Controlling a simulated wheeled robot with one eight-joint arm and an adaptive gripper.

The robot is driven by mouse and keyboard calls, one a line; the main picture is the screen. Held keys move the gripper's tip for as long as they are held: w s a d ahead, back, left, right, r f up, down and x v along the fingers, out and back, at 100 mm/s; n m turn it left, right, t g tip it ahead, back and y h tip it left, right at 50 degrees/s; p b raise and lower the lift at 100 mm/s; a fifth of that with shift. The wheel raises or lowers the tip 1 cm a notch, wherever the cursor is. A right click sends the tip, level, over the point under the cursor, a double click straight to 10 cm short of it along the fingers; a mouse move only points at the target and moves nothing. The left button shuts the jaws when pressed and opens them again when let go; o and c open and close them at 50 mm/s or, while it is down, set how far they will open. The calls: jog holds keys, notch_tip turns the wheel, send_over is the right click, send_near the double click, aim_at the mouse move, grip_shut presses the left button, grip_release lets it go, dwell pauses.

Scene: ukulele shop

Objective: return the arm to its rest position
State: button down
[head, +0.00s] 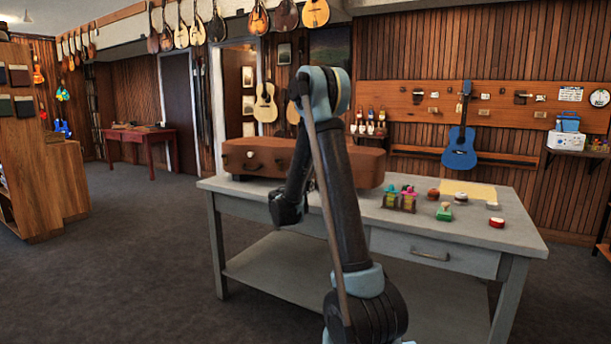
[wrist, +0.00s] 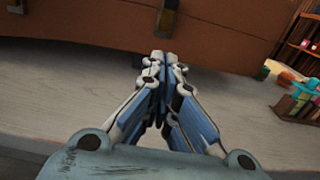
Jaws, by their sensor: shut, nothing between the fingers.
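My gripper (wrist: 160,60) is shut and empty in the wrist view, its fingertips together. It is over the near part of the grey worktable (head: 455,230), in front of the brown case (head: 258,155). The case also fills the top of the wrist view (wrist: 100,25). A strip of bare tabletop (wrist: 60,95) shows between the gripper and the picture's bottom. In the head view my arm is raised and bent at the elbow, its forearm hanging down in front of the case. The gripper's fingers cannot be made out there.
A small rack with pink and teal bottles (head: 400,200) stands right of my arm. Several small items, including a green block (head: 444,212) and a red tin (head: 497,222), lie farther right. A blue ukulele (head: 460,148) hangs on the back wall. Open floor (head: 120,260) lies left of the table.

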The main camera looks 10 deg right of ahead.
jog(key=s+d+m+g+y, duration=0.2)
jog(key=s+d+m+g, duration=0.35)
jog(key=s, duration=0.75)
jog(key=s+d+m+g+y, duration=0.1)
jog(key=s+d+m+g, duration=0.2)
jog(key=s+d+m, duration=0.6)
jog(key=s+a+f+m+g+y, duration=0.1)
jog(key=s+a+f+m, duration=0.3)
jog(key=s, duration=0.6)
jog(key=s+a+f+m+g+y, duration=0.1)
jog(key=s+a+f+m+y, duration=0.3)
jog(key=s, duration=0.7)
jog(key=s+a+f+m+g+y, duration=0.2)
jog(key=s+a+f+m, duration=0.2)
jog(key=s, duration=0.6)
jog(key=shift+s+a+m+y, duration=0.25)
jog(key=shift+s+m+y, duration=0.1)
jog(key=shift+m, duration=0.7)
